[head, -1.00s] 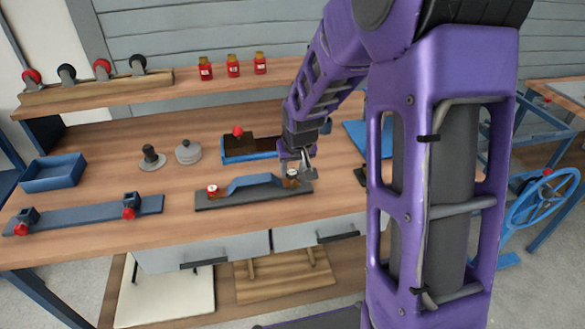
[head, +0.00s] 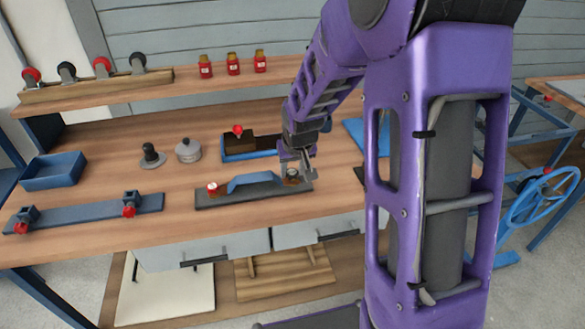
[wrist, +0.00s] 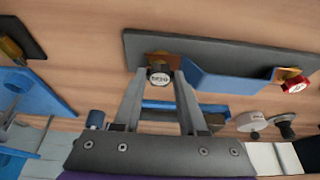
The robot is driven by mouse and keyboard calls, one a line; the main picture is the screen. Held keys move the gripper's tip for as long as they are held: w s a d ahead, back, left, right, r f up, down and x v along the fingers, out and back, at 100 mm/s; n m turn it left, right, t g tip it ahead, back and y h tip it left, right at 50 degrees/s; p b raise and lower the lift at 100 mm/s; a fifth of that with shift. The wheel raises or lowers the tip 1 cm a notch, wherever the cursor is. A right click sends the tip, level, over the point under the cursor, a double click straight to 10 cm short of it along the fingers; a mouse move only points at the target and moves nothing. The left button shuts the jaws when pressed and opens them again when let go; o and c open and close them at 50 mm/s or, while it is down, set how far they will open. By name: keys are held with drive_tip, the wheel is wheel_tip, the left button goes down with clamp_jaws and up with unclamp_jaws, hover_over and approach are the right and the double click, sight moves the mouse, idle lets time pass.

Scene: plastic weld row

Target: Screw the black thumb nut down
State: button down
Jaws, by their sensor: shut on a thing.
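The black thumb nut (wrist: 159,78) has a pale mark on its face and sits at a brass-coloured piece at one end of the dark base plate (wrist: 220,45). My gripper (wrist: 160,76) is shut on the nut, a finger on either side. In the head view my gripper (head: 297,172) is over the right end of the plate (head: 240,196) and hides most of the nut. A blue raised bracket (head: 254,182) spans the plate's middle. A red thumb nut (head: 212,188) is at the left end. How far down the black nut is cannot be told.
A blue tray with dark contents (head: 240,150) stands just behind the plate. A grey lidded pot (head: 188,150) and a black-knobbed piece (head: 151,156) stand left of it. A long blue bar (head: 85,213) and an empty blue tray (head: 53,171) are further left.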

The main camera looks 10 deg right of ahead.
drive_tip(key=shift+f, duration=0.1)
drive_tip(key=shift+a+m, duration=0.1)
drive_tip(key=shift+m, duration=0.2)
drive_tip(key=m+h, duration=0.1)
drive_tip(key=m, duration=0.2)
drive_tip(key=shift+w+m+h, duration=0.1)
drive_tip(key=shift+m+h, duration=0.3)
drive_tip(key=m+g+h, duration=0.1)
drive_tip(key=m, duration=0.3)
drive_tip(key=shift+w+a, duration=0.1)
drive_tip(key=m, duration=0.1)
drive_tip(key=m+g+h+p, duration=0.1)
drive_tip(key=m, duration=0.1)
drive_tip(key=shift+w+r+m, duration=0.1)
drive_tip(key=shift+r+m, duration=0.1)
drive_tip(key=shift+m, duration=0.1)
drive_tip(key=m+p, duration=0.1)
drive_tip(key=m+g+p, duration=0.1)
drive_tip(key=m, duration=0.1)
drive_tip(key=shift+w+r+m+g+h, duration=0.1)
drive_tip(key=shift+m+g+h, duration=0.2)
drive_tip(key=m, duration=0.1)
drive_tip(key=m+g+p, duration=0.1)
drive_tip(key=m, duration=0.2)
drive_tip(key=shift+f+g, duration=0.25)
drive_tip(key=shift+g, duration=0.05)
